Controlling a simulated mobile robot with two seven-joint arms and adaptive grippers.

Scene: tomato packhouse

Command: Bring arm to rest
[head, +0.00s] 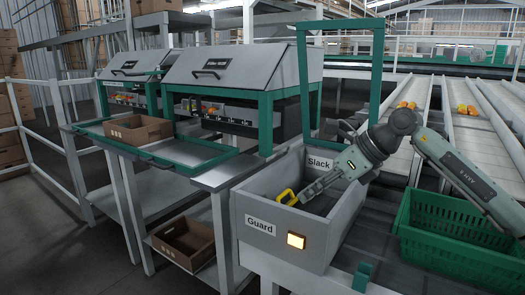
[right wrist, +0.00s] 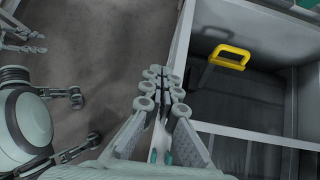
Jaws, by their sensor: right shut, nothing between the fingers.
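My right gripper (head: 309,190) reaches in from the right over the grey bin (head: 255,236) marked Guard and Slack. Its fingers are together and empty; they also show shut in the right wrist view (right wrist: 160,88). There they appear beside the bin's wall (right wrist: 183,45). A yellow handle-shaped piece (head: 287,196) shows in the bin near the fingertips in the head view. In the right wrist view, the yellow piece (right wrist: 232,56) is apart from the fingers, to their right. My left gripper does not show in the head view; I cannot identify it among the grey parts in the right wrist view.
A green crate (head: 455,240) stands right of the bin, under my right arm. A lit orange button (head: 296,240) is on the bin's front. A brown carton (head: 138,131) sits on the green-edged table at left; another carton (head: 188,240) is on the lower shelf.

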